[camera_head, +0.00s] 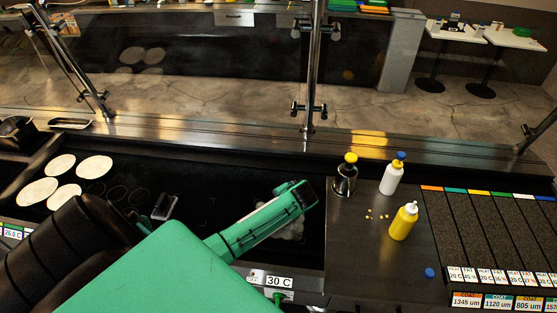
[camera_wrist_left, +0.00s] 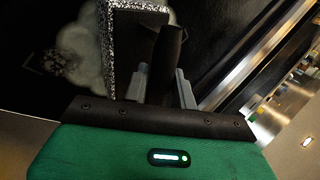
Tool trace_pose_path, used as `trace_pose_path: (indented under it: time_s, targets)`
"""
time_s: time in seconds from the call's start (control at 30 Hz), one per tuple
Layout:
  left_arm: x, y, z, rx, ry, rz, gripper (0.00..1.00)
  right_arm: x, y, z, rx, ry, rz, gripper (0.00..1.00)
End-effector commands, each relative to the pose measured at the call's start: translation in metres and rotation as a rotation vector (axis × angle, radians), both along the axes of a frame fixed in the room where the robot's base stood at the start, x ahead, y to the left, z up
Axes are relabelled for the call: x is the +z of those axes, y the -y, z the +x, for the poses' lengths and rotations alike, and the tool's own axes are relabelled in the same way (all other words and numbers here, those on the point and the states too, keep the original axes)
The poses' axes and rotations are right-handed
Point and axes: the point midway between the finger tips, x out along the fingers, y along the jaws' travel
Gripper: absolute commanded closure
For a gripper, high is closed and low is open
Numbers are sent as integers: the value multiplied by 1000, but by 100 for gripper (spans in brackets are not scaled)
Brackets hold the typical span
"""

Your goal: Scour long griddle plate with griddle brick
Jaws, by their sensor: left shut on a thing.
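The long black griddle plate (camera_head: 225,182) runs across the left and middle of the head view. My left arm reaches over its right part. In the left wrist view my left gripper (camera_wrist_left: 163,84) is shut on the dark upright handle of the griddle brick (camera_wrist_left: 108,55), which has a speckled grey edge. In the head view the brick is hidden behind my green arm. A pale, cloudy patch (camera_head: 293,229) shows on the plate beside my arm, and also next to the brick in the left wrist view (camera_wrist_left: 72,55). My right gripper is not in view.
Several tortillas (camera_head: 94,166) lie on the plate's left end, with a small dark framed object (camera_head: 165,206) nearer the middle. To the right, a steel counter (camera_head: 365,265) holds a yellow bottle (camera_head: 403,222), a white bottle (camera_head: 392,178) and a metal shaker (camera_head: 345,177). Glass-guard posts (camera_head: 312,75) stand behind.

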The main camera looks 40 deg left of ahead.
Motion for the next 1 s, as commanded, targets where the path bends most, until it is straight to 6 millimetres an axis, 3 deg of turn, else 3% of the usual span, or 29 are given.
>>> trace_pose_path:
  time_s: [0.33,0.77,1.0]
  targets:
    - [0,-33,-21,2,-4,2,100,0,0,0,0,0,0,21]
    - [1,-38,-23,0,-2,1,100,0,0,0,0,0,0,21]
    - [-1,-54,-33,1,-3,2,100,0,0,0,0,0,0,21]
